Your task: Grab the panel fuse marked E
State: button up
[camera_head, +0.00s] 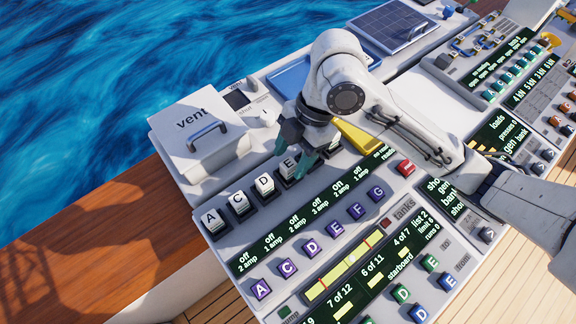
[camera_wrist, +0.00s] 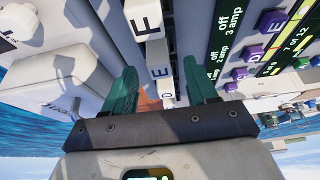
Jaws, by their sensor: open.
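The panel fuse marked E (camera_head: 287,168) is a white block with a black letter, seated in the row of fuses on the console. In the head view my gripper (camera_head: 294,160) is right at it and partly covers it. In the wrist view my gripper (camera_wrist: 161,68) is open, with one teal finger on each side of the row. I cannot tell whether either finger touches the fuse.
Fuses D (camera_head: 264,185), C (camera_head: 240,202) and A (camera_head: 212,219) stand in line to the left of E. A white vent box (camera_head: 200,135) with a handle stands behind them. Purple lettered buttons (camera_head: 311,249) and dark displays lie in front.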

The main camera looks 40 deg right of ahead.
aim_at(290, 162)
jog(key=shift+x, duration=1.5)
jog(key=c, duration=1.1)
